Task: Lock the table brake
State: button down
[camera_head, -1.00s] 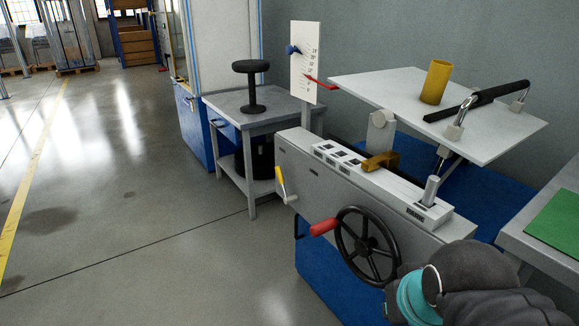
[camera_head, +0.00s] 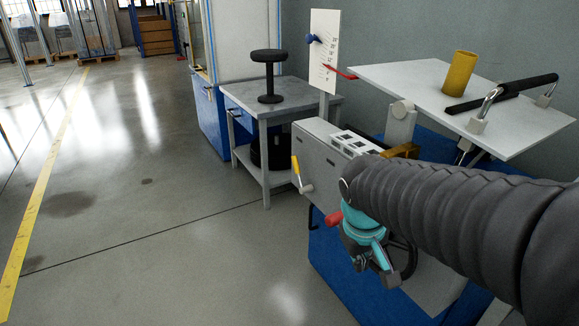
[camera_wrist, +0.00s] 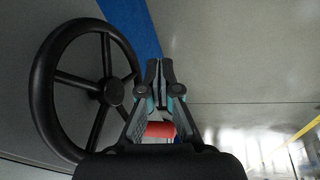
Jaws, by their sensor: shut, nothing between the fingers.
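A lever with a yellow grip (camera_head: 296,165) sits on the left end of the grey machine (camera_head: 318,158); I cannot tell for sure whether it is the table brake. The white tilted table plate (camera_head: 410,80) is above the machine. The black handwheel (camera_wrist: 107,92) has a red handle (camera_head: 333,219); my arm hides most of the wheel in the head view. My gripper (camera_wrist: 160,68) is shut and empty beside the wheel. In the wrist view the red handle (camera_wrist: 160,130) shows between its linkages, behind the fingertips. In the head view my gripper (camera_head: 390,278) points downward.
A yellow cylinder (camera_head: 459,73) and a black bar (camera_head: 520,90) are on the plate. A scale board (camera_head: 323,45) stands behind. A grey side table (camera_head: 238,100) with a black stool-like piece (camera_head: 268,75) is left. The floor (camera_head: 150,230) on the left is clear.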

jog(key=w+a+f+n+g+h, duration=0.15)
jog(key=w+a+f+n, duration=0.25)
jog(key=w+a+f, duration=0.45)
jog(key=n+t+h+b, duration=0.1)
jog(key=n+t+h, duration=0.5)
jog(key=t+h, duration=0.4)
send_near(298, 172)
jog(key=w+a+f, duration=0.2)
jog(key=w+a, duration=0.2)
jog(key=w, duration=0.2)
jog(key=shift+s+a+r, duration=0.1)
jog(key=shift+s+a, duration=0.1)
jog(key=r+x, duration=0.1)
jog(key=x, duration=0.9)
jog(key=shift+s+d+r, duration=0.2)
jog(key=shift+s, duration=0.35)
jog(key=shift+s+d+r, duration=0.2)
jog(key=shift+s, duration=0.3)
jog(key=shift+s+d+r, duration=0.2)
jog(key=shift+s, duration=0.35)
jog(key=shift+s+d+b, duration=0.1)
jog(key=shift+b, duration=0.55)
